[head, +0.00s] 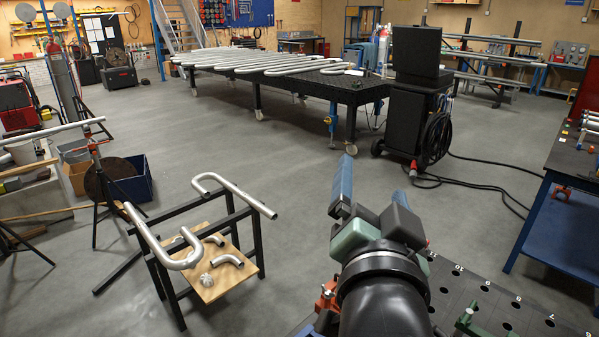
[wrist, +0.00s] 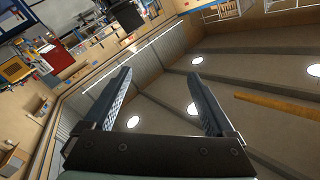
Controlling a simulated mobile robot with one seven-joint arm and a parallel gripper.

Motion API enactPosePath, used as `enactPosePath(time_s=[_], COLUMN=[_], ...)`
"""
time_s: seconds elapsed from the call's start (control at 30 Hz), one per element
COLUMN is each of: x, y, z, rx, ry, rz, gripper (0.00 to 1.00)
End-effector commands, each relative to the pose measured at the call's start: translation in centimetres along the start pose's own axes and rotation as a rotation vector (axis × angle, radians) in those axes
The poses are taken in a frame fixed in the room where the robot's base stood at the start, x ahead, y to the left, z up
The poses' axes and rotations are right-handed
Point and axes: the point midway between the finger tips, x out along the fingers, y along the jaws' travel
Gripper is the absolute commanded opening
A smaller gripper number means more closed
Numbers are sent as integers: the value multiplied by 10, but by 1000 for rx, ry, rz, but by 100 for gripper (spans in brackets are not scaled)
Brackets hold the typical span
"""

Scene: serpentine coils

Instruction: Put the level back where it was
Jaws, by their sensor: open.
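My gripper (head: 372,180) is raised in front of me, above the near edge of a dark perforated table, with its fingers pointing up and away. It is open and empty; the wrist view (wrist: 158,75) shows a clear gap between the two blue fingers, with the ceiling and far walls behind. I cannot make out a level in either view. Small items lie on the dark bench (head: 566,160) at the right, too small to tell apart.
The perforated table (head: 470,290) with clamps is at the lower right. A black stand (head: 205,215) with bent pipes (head: 235,195) is at the left. A long table (head: 350,90) bears serpentine coils (head: 250,62). A black welding cart (head: 412,115) has cables on the floor. The middle floor is free.

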Motion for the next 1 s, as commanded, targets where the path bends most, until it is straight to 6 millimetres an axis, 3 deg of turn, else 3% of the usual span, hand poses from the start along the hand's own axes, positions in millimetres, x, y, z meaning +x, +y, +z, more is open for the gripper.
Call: enactPosePath(time_s=[0.03, 0.1, 0.2, 0.3, 0.47, 0.73, 1.0], x=[-11, -32, -69, -100, -123, -124, -124], y=[-46, -95, -145, -174, -190, -190, -176], z=[-29, -64, -104, -130, -147, -147, -124], rx=[-90, -204, -324, -395, -441, -445, -442], ry=[104, 250, 446, 594, 698, 701, 697], rz=[-115, -231, -340, -394, -418, -417, -419], gripper=[90, 90, 90, 90, 90, 90, 90])
